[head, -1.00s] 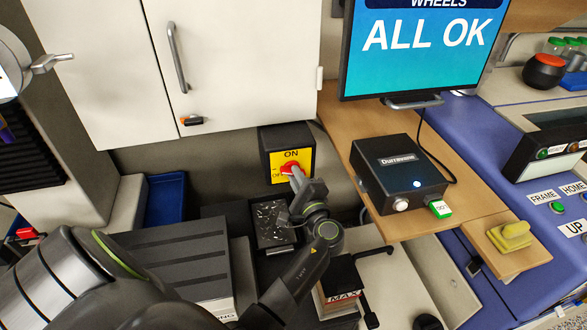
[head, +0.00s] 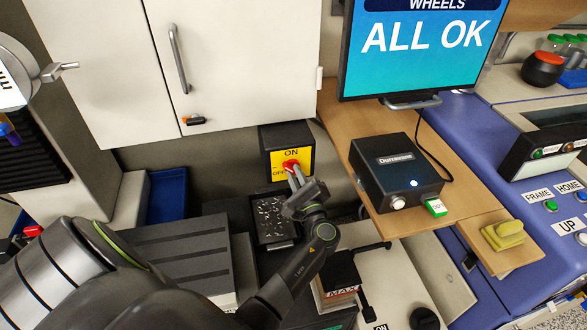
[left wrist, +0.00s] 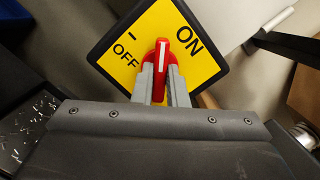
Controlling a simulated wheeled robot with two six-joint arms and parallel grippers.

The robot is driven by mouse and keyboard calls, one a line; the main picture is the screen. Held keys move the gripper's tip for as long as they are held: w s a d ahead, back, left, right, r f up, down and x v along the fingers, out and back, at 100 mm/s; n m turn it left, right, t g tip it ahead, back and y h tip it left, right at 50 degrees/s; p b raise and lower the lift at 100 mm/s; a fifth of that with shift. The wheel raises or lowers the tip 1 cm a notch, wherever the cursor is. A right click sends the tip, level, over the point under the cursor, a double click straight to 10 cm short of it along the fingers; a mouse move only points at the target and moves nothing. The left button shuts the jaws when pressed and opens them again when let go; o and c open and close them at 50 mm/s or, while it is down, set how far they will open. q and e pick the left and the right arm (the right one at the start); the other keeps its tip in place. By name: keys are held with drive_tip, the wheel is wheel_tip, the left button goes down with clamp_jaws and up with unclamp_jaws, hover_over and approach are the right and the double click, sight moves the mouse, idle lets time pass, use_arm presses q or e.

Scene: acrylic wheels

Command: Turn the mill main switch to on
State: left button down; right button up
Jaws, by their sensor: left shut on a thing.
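The mill main switch is a black box with a yellow plate (head: 280,172) marked ON at the top and OFF at the left. Its red knob (head: 291,165) is in the middle of the plate. The left wrist view shows the red knob (left wrist: 162,62) with a white line pointing between the OFF and ON marks. My left gripper (head: 297,176) reaches it from below. Its two grey fingers (left wrist: 161,82) are shut on the knob, one on each side. My right gripper is not in view.
A dark tray of metal chips (head: 272,222) lies below the switch. A black box (head: 398,172) and a monitor (head: 420,50) stand on the wooden shelf (head: 345,140) to the right. White cabinet doors (head: 240,60) hang above, and a blue bin (head: 167,197) is at the left.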

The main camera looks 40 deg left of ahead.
use_arm(q)
drive_tip(key=shift+r, duration=0.1)
drive_tip(key=shift+a+m+t+p, duration=0.1)
drive_tip(key=shift+m+t+p, duration=0.5)
drive_tip(key=shift+m+p, duration=1.3)
drive_tip(key=shift+m+b, duration=0.6)
drive_tip(key=shift+m, duration=0.1)
drive_tip(key=m+p, duration=0.2)
drive_tip(key=m, duration=0.2)
drive_tip(key=shift+m+t+h+p, duration=0.3)
drive_tip(key=shift+t+h+p, duration=0.1)
drive_tip(key=c, duration=1.3)
unclamp_jaws()
